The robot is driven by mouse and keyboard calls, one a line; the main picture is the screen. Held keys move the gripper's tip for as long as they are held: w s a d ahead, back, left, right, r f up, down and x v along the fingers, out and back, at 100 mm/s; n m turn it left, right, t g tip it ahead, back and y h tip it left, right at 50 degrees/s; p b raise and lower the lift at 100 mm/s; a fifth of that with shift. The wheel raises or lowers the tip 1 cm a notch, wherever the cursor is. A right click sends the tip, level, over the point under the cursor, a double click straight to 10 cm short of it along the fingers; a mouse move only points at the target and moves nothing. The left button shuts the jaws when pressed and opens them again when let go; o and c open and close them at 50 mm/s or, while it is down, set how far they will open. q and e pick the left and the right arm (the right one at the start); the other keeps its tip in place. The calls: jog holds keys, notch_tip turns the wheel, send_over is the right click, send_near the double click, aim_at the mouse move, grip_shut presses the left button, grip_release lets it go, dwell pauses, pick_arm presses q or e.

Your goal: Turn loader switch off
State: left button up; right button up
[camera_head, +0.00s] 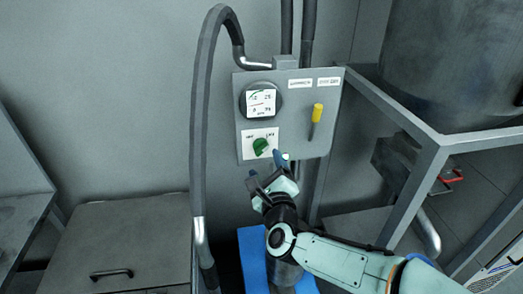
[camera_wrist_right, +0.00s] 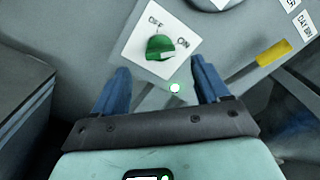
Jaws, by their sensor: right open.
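The loader switch is a green rotary knob (camera_head: 262,146) on a white plate at the lower left of a grey wall panel. In the right wrist view the knob (camera_wrist_right: 160,46) sits between the printed words OFF and ON; I cannot tell surely which one it points to. My right gripper (camera_head: 266,166) is just below and in front of the plate, fingers spread and empty. In the right wrist view its two blue fingers (camera_wrist_right: 160,76) stand apart, with the knob beyond them and not touched. My left gripper is not in view.
A thick grey hose (camera_head: 199,140) hangs left of the panel. A metal frame with a tank (camera_head: 450,60) stands right.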

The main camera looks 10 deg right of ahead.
aim_at(261, 151)
jog(key=w+p, duration=0.1)
jog(key=w, duration=0.5)
jog(key=shift+w, duration=0.4)
jog(key=c, duration=1.1)
jog(key=shift+o, duration=0.3)
